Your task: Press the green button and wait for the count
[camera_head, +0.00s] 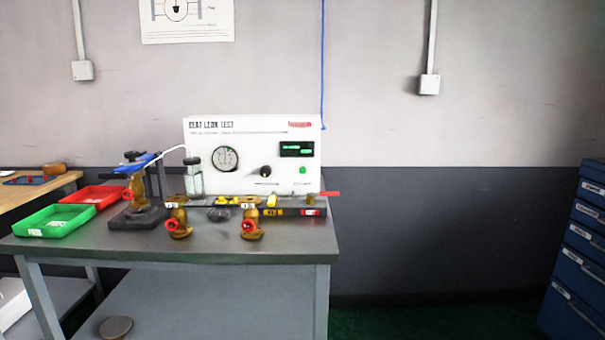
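The green button (303,170) is a small bright spot on the lower right front of a white test panel (255,153) headed "SEAT LEAK TEST". Just above it is a dark display (296,149) with green characters too small to read. A round gauge (225,159) and a black knob (266,171) are on the same front. The panel stands at the back of a grey table (250,250). Nothing covers the button. My gripper is not in view.
A brass valve (137,188) sits in a clamp stand at left; two more valves (179,222) (250,222) stand in front. Green (50,222) and red (90,197) trays are at left. A blue drawer cabinet (580,255) is far right, with open floor between.

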